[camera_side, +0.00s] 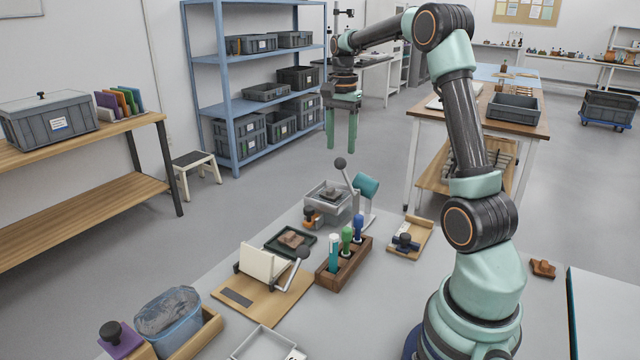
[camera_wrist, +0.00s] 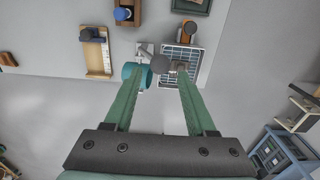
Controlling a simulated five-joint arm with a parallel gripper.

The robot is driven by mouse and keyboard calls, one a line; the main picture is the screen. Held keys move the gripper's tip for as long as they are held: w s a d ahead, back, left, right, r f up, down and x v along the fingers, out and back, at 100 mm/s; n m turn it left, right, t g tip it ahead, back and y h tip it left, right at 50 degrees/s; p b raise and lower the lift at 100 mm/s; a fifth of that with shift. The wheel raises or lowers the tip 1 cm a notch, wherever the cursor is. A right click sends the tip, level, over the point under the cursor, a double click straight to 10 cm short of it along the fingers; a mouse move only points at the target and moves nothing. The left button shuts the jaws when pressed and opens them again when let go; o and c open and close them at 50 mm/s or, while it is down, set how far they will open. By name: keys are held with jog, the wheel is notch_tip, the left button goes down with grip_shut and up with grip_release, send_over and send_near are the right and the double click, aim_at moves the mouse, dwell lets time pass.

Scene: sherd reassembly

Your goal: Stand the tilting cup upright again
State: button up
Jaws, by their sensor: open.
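The teal cup (camera_side: 366,186) is tilted on a pale stand (camera_side: 364,218) near the far end of the table, its dark opening leaning sideways. Beside it rises a lever with a dark ball knob (camera_side: 340,163). In the wrist view the cup (camera_wrist: 129,72) shows next to the left fingertip, partly covered by it, and the knob (camera_wrist: 158,63) lies between the fingertips. My gripper (camera_side: 341,150) is open and empty, fingers pointing down, above and slightly left of the cup in the side view. It also shows in the wrist view (camera_wrist: 160,72).
A grey tray (camera_side: 318,205) holding a sherd stands beside the cup stand.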

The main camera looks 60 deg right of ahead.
aim_at(341, 158)
jog(key=shift+f, duration=3)
jog(key=shift+s+r, duration=0.3)
jog(key=shift+s, duration=0.4)
jog(key=shift+s+r, duration=0.15)
jog(key=shift+s, duration=0.75)
jog(key=shift+s+f, duration=1.8)
jog(key=shift+s, duration=2.3)
jog(key=shift+w+r, duration=0.2)
jog(key=shift+r, duration=2.7)
